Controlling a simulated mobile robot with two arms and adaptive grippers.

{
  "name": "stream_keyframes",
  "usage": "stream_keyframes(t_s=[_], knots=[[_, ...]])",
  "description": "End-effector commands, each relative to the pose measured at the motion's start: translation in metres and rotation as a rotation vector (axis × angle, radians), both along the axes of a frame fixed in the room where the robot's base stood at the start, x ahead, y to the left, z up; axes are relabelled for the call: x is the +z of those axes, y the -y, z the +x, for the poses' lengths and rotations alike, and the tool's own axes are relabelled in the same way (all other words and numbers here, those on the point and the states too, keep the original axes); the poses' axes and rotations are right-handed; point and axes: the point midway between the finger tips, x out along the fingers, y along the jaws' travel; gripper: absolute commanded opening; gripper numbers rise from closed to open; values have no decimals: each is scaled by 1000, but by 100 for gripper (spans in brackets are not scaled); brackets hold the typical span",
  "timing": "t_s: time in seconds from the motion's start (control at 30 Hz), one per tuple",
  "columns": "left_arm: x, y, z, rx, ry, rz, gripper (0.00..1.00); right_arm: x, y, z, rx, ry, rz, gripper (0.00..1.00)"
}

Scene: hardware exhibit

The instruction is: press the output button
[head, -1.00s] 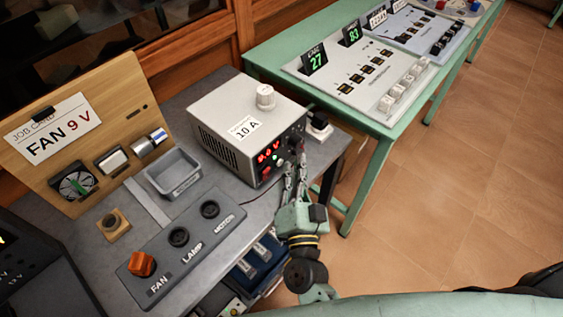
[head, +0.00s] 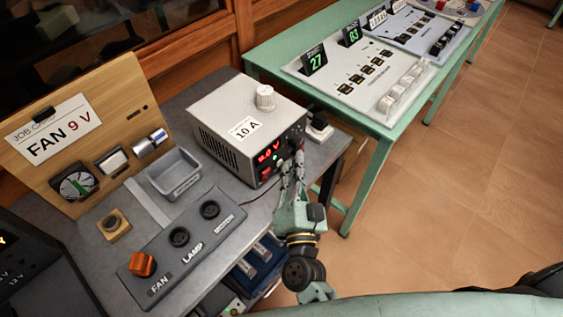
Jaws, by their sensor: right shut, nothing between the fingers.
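The grey power supply (head: 219,135) stands on the bench, with a "10 A" label and a red lit display (head: 269,155) that seems to read in volts, its digits blurred. Its front panel carries small buttons and knobs. The output button cannot be singled out, as my fingers cover part of the panel. My right gripper (head: 293,160) is shut and empty, its fingertips at the lower front panel; whether they touch is unclear. My left gripper is not in view.
A job card (head: 51,129) reads "FAN 9 V". A small fan (head: 76,183) sits on the wooden board. An orange plug (head: 142,264) is in the FAN socket of the grey strip. A grey tray (head: 174,174) is near. A green table (head: 262,66) holds other panels.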

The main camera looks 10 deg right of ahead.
Motion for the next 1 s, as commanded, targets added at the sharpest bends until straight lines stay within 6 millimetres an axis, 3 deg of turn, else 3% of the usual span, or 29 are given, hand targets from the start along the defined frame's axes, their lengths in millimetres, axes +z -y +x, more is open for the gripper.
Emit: stream_keyframes(t_s=[0.7,1.0], knots=[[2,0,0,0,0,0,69,0,-3,4,-1,0,1,0],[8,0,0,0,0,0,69,1,3,-4,-1,0,1,0]])
